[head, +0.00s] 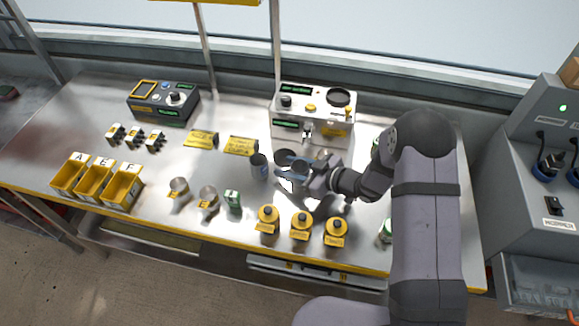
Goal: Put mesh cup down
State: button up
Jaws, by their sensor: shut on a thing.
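My gripper (293,168) is low over the middle of the metal bench, its fingers pointing left. It is shut on a small grey cup, which I take to be the mesh cup (299,168). The fingers hide much of the cup, and I cannot tell whether its base touches the bench. A dark round shape (284,156) shows just behind the fingers. A dark cup (259,167) stands on the bench just left of my gripper, apart from it.
Several yellow-topped jars (301,226) stand along the front edge. A white machine (313,115) stands behind my gripper. Two metal cups (179,188) and a green-labelled can (232,199) are to the left, with yellow bins (95,182) farther left. Bare bench lies at left centre.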

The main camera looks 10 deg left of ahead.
aim_at(307, 172)
jog(key=shift+f, duration=0.15)
jog(key=o, duration=1.1)
jog(key=shift+c, duration=0.2)
jog(key=shift+d+r, duration=0.1)
jog(key=shift+r, duration=0.15)
jog(key=shift+b+v, duration=0.7)
jog(key=shift+v, duration=2.9)
